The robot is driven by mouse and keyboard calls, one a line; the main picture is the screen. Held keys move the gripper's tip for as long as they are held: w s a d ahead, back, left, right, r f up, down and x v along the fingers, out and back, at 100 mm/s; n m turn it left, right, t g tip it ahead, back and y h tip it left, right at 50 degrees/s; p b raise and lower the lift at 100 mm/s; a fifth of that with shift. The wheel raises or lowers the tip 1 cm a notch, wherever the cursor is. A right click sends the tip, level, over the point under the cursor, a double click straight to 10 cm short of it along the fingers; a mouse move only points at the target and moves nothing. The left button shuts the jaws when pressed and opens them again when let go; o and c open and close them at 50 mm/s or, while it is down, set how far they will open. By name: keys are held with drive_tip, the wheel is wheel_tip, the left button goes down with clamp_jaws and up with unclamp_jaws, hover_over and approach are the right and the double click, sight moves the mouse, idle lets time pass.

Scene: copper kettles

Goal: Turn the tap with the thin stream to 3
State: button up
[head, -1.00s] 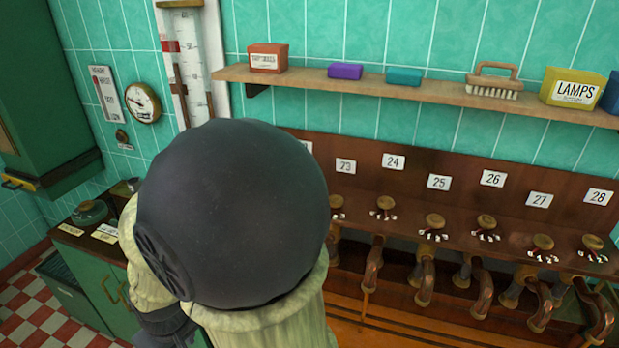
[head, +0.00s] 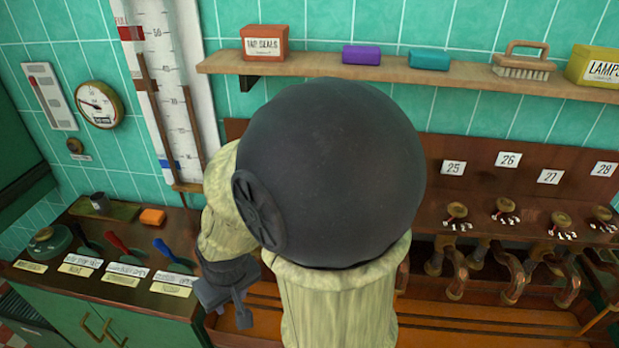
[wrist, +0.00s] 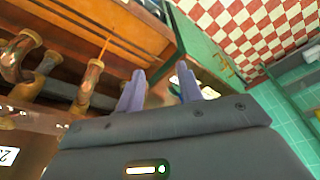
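In the wrist view, a thin orange stream (wrist: 103,47) runs from the mouth of a curved copper spout (wrist: 89,85). In the head view this stream is hidden behind my arm, as are the number plates left of 25. My gripper (wrist: 160,76) is open and empty, its two fingers apart and off to one side of that spout. In the head view my gripper (head: 234,312) is low, left of the tap row, and its fingertips are hard to see. The tap knob under plate 25 (head: 457,211) is the leftmost one showing there.
More taps stand right of it under plates 26 (head: 508,159), 27 and 28. A shelf (head: 400,80) with boxes and a brush runs above. A green cabinet (head: 130,315) with coloured levers stands left. A wooden trough (head: 470,325) lies below the spouts.

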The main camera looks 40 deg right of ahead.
drive_tip(key=shift+w, duration=0.45)
drive_tip(key=shift+o, duration=0.8)
drive_tip(key=shift+s, duration=0.25)
drive_tip(key=o, duration=0.4)
drive_tip(key=shift+r, duration=0.1)
drive_tip(key=shift+o, duration=0.9)
drive_tip(key=w+d+m+t+p, duration=0.2)
drive_tip(key=w+m, duration=0.2)
drive_tip(key=w, duration=0.4)
drive_tip(key=shift+w+t+h, duration=0.3)
drive_tip(key=shift+w+t, duration=0.1)
drive_tip(key=w+d+r+m+h+p, duration=0.1)
drive_tip(key=w+d+r+m+h, duration=0.1)
drive_tip(key=d+m+h, duration=0.3)
drive_tip(key=w+d+r+m+h+p, duration=0.2)
drive_tip(key=d+h, duration=0.5)
drive_tip(key=d, duration=0.5)
drive_tip(key=w+m, duration=0.1)
drive_tip(key=m, duration=0.1)
drive_tip(key=shift+w+r+m+g, duration=0.2)
drive_tip(key=shift+r+m+g, duration=0.1)
drive_tip(key=shift+m, duration=0.1)
drive_tip(key=shift+d, duration=0.15)
